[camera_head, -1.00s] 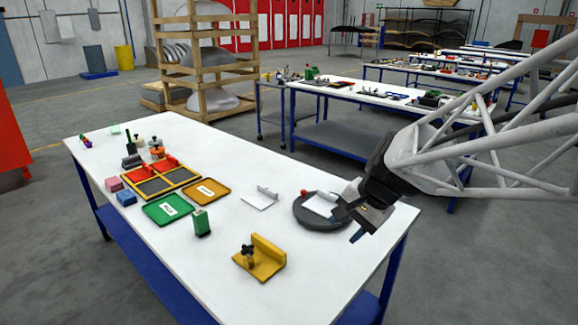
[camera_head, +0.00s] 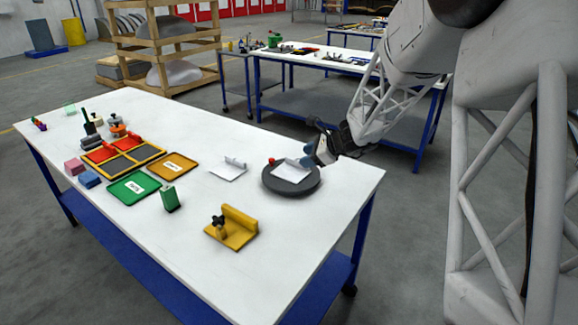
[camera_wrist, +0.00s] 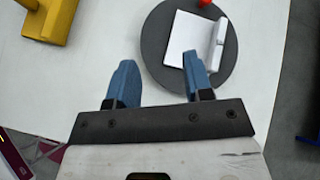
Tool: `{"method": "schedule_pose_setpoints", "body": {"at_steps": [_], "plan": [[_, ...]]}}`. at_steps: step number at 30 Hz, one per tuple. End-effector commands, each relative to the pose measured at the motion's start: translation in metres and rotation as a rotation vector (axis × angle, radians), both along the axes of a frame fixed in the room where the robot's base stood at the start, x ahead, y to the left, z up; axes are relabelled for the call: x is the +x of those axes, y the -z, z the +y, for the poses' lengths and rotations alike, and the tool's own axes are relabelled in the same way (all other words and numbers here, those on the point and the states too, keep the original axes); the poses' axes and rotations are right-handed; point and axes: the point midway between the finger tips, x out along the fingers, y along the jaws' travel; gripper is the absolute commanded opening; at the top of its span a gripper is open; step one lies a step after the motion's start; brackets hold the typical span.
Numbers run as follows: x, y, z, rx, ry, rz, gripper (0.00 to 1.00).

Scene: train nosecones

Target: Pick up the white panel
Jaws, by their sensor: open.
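A white panel (camera_head: 290,172) with a raised rounded edge lies on a dark round disc (camera_head: 273,187) near the table's right end. In the wrist view the panel (camera_wrist: 183,34) lies beyond my fingertips, and the right fingertip overlaps its near edge. A second white panel (camera_head: 226,173) with a similar raised edge lies flat on the table, left of the disc. My gripper (camera_wrist: 157,62) has two blue fingers spread apart with nothing between them. In the head view my gripper (camera_head: 313,143) is above the disc's upper right side.
A red knob (camera_head: 271,161) is at the disc's far left edge. A yellow block fixture (camera_head: 235,228) stands nearer the front. Green (camera_head: 133,188) and orange (camera_head: 166,167) trays and a green block (camera_head: 169,198) lie further left. The white tabletop (camera_head: 300,215) is clear in front of the disc.

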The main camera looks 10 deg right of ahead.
Motion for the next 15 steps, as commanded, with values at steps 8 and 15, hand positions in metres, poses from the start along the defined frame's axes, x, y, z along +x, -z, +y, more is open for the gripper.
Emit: {"method": "schedule_pose_setpoints", "body": {"at_steps": [8,15], "plan": [[0.063,0.048,-0.036,0.189,0.233,0.092,0.47],[0.085,0.068,-0.052,0.268,0.329,0.127,0.47]]}}
